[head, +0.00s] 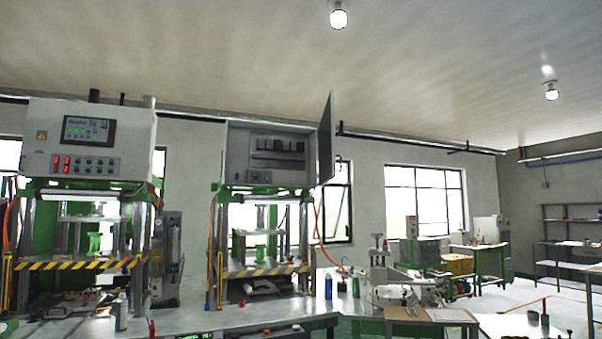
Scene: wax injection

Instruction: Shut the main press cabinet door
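The press cabinet (237,156) sits on top of the middle press. Its front is open and shows dark components inside. Its door (326,138) is a dark panel hinged at the cabinet's right side. The door stands swung wide open, seen almost edge-on. Neither of my grippers shows in the head view.
A second press (88,140) with a closed control box, screen and buttons stands at the left. The worktable (225,318) below holds several bottles, including a blue one (328,286). A small bench (425,314) and machines stand at the right. The space around the door looks clear.

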